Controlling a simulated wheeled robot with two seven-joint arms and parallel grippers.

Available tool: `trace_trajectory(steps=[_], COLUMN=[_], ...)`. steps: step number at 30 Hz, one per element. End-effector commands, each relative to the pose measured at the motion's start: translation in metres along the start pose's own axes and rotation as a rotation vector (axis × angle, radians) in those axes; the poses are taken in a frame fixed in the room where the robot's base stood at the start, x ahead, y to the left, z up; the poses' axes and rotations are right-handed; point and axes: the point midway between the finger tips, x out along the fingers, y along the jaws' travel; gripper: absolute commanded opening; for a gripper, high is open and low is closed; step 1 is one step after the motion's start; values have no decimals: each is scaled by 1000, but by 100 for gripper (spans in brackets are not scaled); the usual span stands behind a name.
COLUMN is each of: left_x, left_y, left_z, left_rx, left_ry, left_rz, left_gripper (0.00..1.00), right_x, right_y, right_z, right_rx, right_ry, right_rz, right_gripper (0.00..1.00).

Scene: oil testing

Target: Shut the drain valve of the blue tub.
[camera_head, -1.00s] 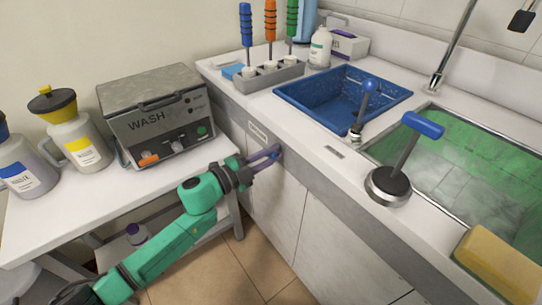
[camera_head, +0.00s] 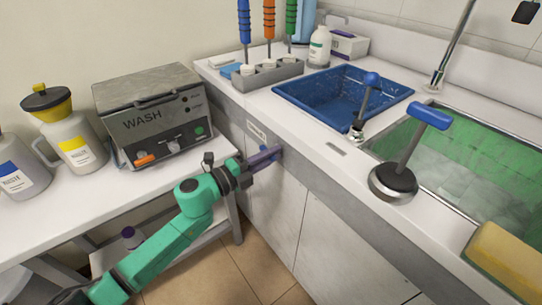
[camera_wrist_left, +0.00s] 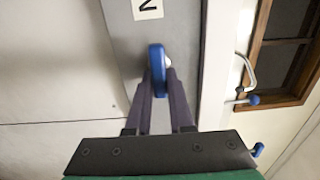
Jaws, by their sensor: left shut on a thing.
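The blue tub (camera_head: 345,92) is set into the white counter in the head view. A blue valve handle (camera_wrist_left: 157,69) sticks out from the grey front panel in the left wrist view, below a small label. My left gripper (camera_wrist_left: 160,80) has a finger on each side of this handle and is shut on it. In the head view my left gripper (camera_head: 275,153) is at the counter's front panel, near a label plate (camera_head: 257,131), and mostly hides the handle. My right gripper is not in view.
A short lever with a blue knob (camera_head: 371,79) and a larger blue-handled lever (camera_head: 408,150) stand on the counter. The green-lined sink (camera_head: 465,165) is at the right. The wash unit (camera_head: 155,115) and bottles (camera_head: 75,145) stand on the side table. Floor below the arm is clear.

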Motion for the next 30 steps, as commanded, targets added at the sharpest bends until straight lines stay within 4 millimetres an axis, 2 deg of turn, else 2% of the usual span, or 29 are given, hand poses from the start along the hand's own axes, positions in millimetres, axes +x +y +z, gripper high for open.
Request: trace_trajectory(steps=[6,7,9,18,22,26,28,30], left_x=[0,0,0,-1,-9,-32,-50,-70], left_y=[2,2,2,1,2,3,5,6], left_z=[0,0,0,0,1,0,0,0], left_rx=[3,3,2,0,-1,0,-1,-2], left_ry=[1,1,1,0,-1,-1,-2,-1], left_rz=[3,3,3,1,2,5,6,8], left_gripper=[0,28,50,50,50,50,50,50], right_x=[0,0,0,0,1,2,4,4], right_y=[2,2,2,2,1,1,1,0], right_z=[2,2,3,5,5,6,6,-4], right_rx=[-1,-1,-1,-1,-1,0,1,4], right_ry=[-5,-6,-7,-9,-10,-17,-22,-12], right_rz=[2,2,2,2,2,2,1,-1], right_gripper=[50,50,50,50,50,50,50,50])
